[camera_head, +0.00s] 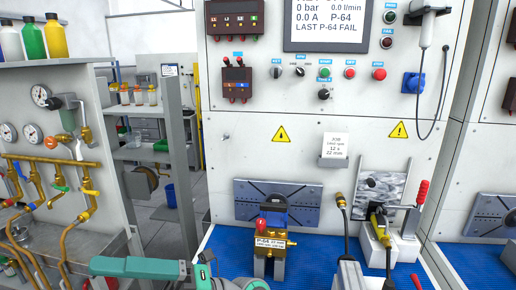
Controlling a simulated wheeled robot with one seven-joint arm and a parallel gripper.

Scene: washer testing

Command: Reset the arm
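Teal and grey links of my arm (138,267) show along the bottom edge, left of centre, in front of the blue bench mat. Their lower parts are cut off by the frame. My gripper itself does not show, so I cannot see its fingers or whether it holds anything. A brass pump tagged P-64 (270,244) with a blue top and a red knob stands upright on the bench, just right of and beyond the arm links.
A test panel (318,120) with a screen, buttons and a hanging scanner rises behind the bench. A clamp with a red handle (422,192) and hoses stand right of the pump. Brass pipework and gauges (50,160) are at the left. The blue mat (225,245) is bare left of the pump.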

